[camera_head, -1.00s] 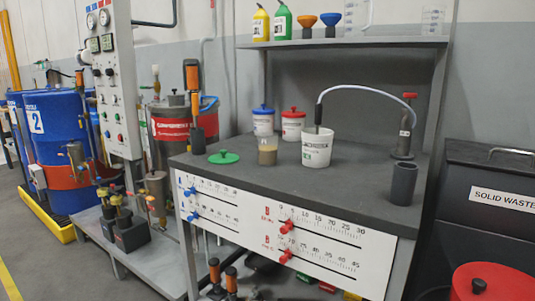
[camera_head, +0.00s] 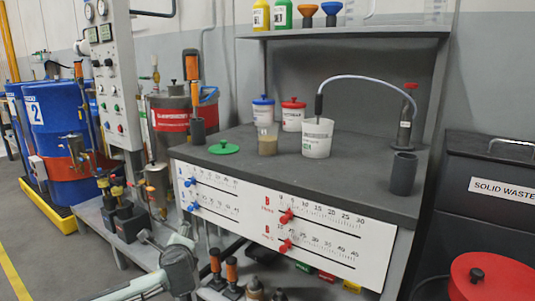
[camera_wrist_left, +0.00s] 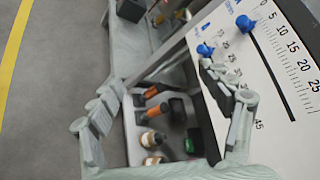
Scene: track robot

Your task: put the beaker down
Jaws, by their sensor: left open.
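The beaker (camera_head: 267,142) is a clear cup with brown contents at its bottom. It stands upright on the dark bench top (camera_head: 350,165), left of a white bucket (camera_head: 317,140) with a hose. My left gripper (camera_head: 170,248) is low in front of the bench's left side, below bench-top level and well apart from the beaker. In the left wrist view its two fingers (camera_wrist_left: 165,118) are spread with nothing between them. The beaker does not show in that view. My right gripper is not in view.
A green lid (camera_head: 223,148) lies left of the beaker; white tubs with blue (camera_head: 263,112) and red lids (camera_head: 293,116) stand behind it. A slider panel (camera_head: 280,220) fronts the bench. Orange-handled tools (camera_head: 232,275) and bottles stand on the lower shelf.

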